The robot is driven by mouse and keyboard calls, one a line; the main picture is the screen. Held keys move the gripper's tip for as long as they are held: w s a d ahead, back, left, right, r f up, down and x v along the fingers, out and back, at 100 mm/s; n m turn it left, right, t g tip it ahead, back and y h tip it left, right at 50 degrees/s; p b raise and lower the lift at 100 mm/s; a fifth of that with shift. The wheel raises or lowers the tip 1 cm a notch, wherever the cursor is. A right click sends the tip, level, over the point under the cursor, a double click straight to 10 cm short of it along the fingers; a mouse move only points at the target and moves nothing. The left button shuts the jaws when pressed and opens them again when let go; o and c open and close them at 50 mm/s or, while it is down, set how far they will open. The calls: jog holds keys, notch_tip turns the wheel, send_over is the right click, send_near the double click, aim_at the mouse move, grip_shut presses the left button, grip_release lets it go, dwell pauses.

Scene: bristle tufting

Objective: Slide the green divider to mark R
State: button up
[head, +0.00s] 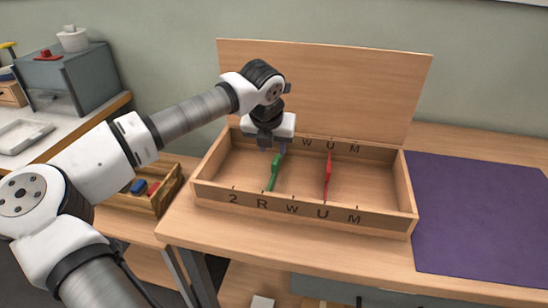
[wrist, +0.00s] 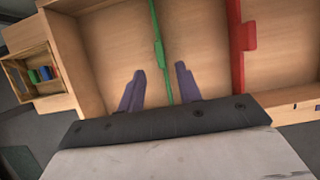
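The green divider (head: 273,174) stands across the wooden box (head: 300,208), in its left part. Its front end meets the front wall close to the letter R (head: 263,203); I cannot tell whether it lines up exactly. My gripper (head: 277,147) is over the back part of the green divider and hides its back end in the head view. In the wrist view my gripper (wrist: 160,76) has its two fingers apart, with the green divider (wrist: 159,45) between them and gaps on both sides. A red divider (head: 327,176) stands to the right, near U.
The raised lid (head: 340,85) stands behind the box. The front wall carries the marks 2, R, W, U and M. A purple mat (head: 480,215) lies to the right. A small crate (head: 152,200) with coloured blocks is to the left. The box floor between the dividers is clear.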

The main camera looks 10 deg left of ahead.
jog(key=v, duration=0.7)
jog(key=shift+r+b, duration=0.2)
jog(key=shift+b, duration=0.1)
